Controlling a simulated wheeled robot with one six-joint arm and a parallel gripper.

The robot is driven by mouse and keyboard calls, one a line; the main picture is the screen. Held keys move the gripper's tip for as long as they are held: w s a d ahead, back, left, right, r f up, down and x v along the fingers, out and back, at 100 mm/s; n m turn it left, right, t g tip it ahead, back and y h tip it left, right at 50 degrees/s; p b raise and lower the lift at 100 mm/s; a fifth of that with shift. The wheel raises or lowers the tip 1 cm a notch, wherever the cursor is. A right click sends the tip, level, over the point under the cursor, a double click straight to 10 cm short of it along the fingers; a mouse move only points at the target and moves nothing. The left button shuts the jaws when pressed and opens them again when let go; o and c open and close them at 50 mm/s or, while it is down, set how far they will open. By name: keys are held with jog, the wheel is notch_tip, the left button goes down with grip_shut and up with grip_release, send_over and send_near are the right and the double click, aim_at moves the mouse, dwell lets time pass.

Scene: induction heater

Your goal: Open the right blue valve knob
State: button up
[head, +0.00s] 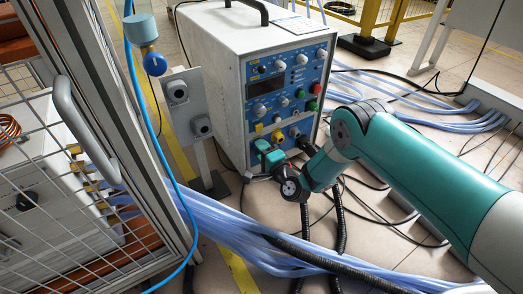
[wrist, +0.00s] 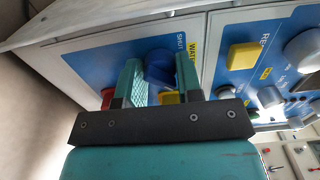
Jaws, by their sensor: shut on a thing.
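In the wrist view a blue knob (wrist: 160,68) sits on the blue panel of the heater, below lettering that reads in part "WATER" and "SHUT". My gripper (wrist: 159,72) has its two teal fingers on either side of this knob, shut on it. In the head view my gripper (head: 264,150) reaches the lower left front of the grey heater cabinet (head: 215,75). The knob is hidden behind my gripper there. How far the knob is turned cannot be told.
A red part (wrist: 107,97) and a yellow part (wrist: 169,97) lie close to my fingers. A yellow button (wrist: 243,55) and grey knobs are to the right. Another blue valve knob (head: 155,64) hangs on a pipe at left, near a mesh cage. Hoses (head: 235,230) cover the floor.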

dwell(0.4)
jog(key=o, duration=0.9)
jog(key=shift+o, duration=0.2)
jog(key=p+v, duration=1.7)
jog(key=p, duration=0.3)
jog(key=shift+d+p, duration=0.2)
jog(key=shift+p, duration=0.15)
jog(key=shift+s, duration=0.25)
